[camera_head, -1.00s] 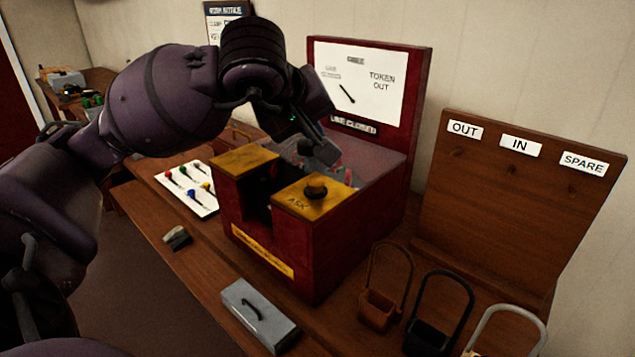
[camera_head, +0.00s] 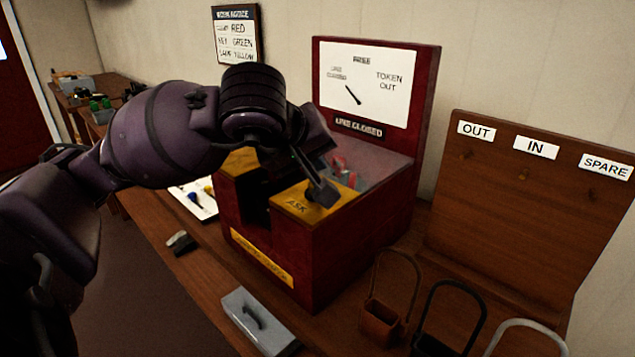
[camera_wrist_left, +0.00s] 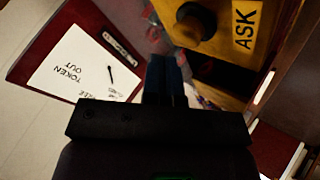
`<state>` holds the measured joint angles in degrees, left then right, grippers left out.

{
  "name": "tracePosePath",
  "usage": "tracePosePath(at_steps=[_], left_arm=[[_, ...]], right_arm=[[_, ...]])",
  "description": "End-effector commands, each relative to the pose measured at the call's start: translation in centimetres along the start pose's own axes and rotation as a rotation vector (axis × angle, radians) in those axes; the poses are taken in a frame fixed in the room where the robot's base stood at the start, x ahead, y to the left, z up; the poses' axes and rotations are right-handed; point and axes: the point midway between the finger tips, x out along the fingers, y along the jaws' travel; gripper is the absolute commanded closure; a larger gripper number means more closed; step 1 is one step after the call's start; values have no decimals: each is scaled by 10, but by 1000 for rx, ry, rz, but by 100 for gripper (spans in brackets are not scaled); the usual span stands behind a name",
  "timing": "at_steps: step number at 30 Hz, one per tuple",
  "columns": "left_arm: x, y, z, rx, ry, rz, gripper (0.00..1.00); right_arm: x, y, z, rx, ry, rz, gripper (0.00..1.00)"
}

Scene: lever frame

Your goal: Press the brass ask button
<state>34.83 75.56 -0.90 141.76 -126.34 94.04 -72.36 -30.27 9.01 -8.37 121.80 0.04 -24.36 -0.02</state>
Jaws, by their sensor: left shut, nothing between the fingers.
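In the head view my left gripper (camera_head: 324,190) is over that plate and covers most of the button. Its fingers are shut and empty, pointing down. In the left wrist view the fingertips (camera_wrist_left: 165,68) lie below and left of the knob, with a gap in the picture. Whether they touch anything is not clear. My right gripper is not in view.
The red cabinet (camera_head: 340,250) has a dial board (camera_head: 362,85) behind and a dark slot left of the ASK plate. A grey box with a handle (camera_head: 260,322), hoop-handled holders (camera_head: 380,322) and a wooden peg board (camera_head: 520,215) stand around it.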

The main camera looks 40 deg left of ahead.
Motion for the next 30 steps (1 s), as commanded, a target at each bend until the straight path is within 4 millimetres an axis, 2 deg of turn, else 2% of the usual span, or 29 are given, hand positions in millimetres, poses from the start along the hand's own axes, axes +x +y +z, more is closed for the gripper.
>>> tracePosePath(at_steps=[16, 30], left_arm=[[0, 0, 0, 0, -1, -1, 100], [0, 0, 0, 0, -1, 0, 100]], right_arm=[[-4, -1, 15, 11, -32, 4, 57], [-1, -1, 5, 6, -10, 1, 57]])
